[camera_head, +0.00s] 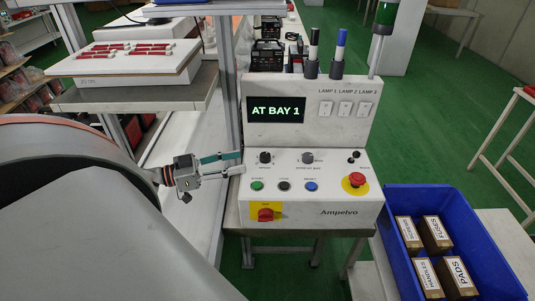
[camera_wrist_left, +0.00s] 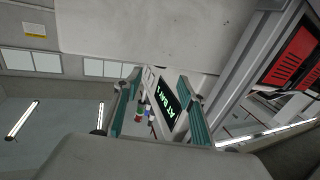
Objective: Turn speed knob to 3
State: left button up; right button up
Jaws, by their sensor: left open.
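The white control panel (camera_head: 318,196) has two rotary knobs on its sloped face: a black left knob (camera_head: 265,157) and a dark grey right knob (camera_head: 307,157). Their small labels and settings are too fine to read, so I cannot tell which is speed. My left gripper (camera_head: 240,163) is at the panel's left edge, just left of the black knob, open, empty and apart from it. In the left wrist view my gripper (camera_wrist_left: 158,97) has its teal fingers spread, with the display (camera_wrist_left: 166,102) between them. My right gripper is not in view.
A display (camera_head: 276,110) reads "AT BAY 1". Green, black and blue buttons (camera_head: 284,186), a red emergency stop (camera_head: 356,180) and a red switch (camera_head: 265,214) are on the panel. A grey post (camera_head: 228,80) stands behind my gripper. A blue crate (camera_head: 490,246) holds boxes at right.

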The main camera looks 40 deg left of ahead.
aim_at(260, 157)
pick_arm(q)
jog(key=x, duration=1)
jog(key=shift+c, duration=0.4)
jog(key=c, duration=1)
